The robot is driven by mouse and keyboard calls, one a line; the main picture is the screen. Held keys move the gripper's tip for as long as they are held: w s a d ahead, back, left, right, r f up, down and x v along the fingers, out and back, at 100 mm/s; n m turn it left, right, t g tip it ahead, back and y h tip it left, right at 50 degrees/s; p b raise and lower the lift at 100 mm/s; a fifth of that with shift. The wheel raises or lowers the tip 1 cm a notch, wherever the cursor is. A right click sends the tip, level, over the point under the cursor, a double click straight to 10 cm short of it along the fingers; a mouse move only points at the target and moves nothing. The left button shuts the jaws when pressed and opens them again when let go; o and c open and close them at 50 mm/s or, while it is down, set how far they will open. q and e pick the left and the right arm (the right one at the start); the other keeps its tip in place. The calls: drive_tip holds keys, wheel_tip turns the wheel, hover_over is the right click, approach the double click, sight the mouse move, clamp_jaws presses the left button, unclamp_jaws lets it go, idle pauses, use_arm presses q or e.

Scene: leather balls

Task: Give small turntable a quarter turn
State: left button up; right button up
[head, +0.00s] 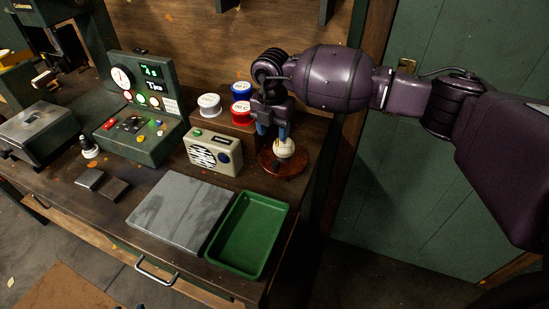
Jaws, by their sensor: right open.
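The small turntable (268,168) is a round reddish-brown disc at the back right of the workbench. A pale ball (284,148) sits on it, with a small dark part beside it at its lower left. My right gripper (273,136) points down over the turntable, its bluish fingers apart. The fingertips are close to the pale ball; I cannot tell whether they touch it or the disc. My left gripper is not in view.
A green tray (248,268) and a grey slab (178,213) lie in front. A beige radio (212,152) and red, white and blue spools (241,91) stand left of the turntable. A green console (150,150) stands further left. The bench's right edge is near the turntable.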

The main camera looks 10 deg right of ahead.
sight(276, 162)
drive_tip(key=shift+m, duration=0.5)
drive_tip(key=f, duration=1)
drive_tip(key=shift+s+d+f, duration=0.25)
drive_tip(key=shift+s+f, duration=0.15)
clamp_jaws()
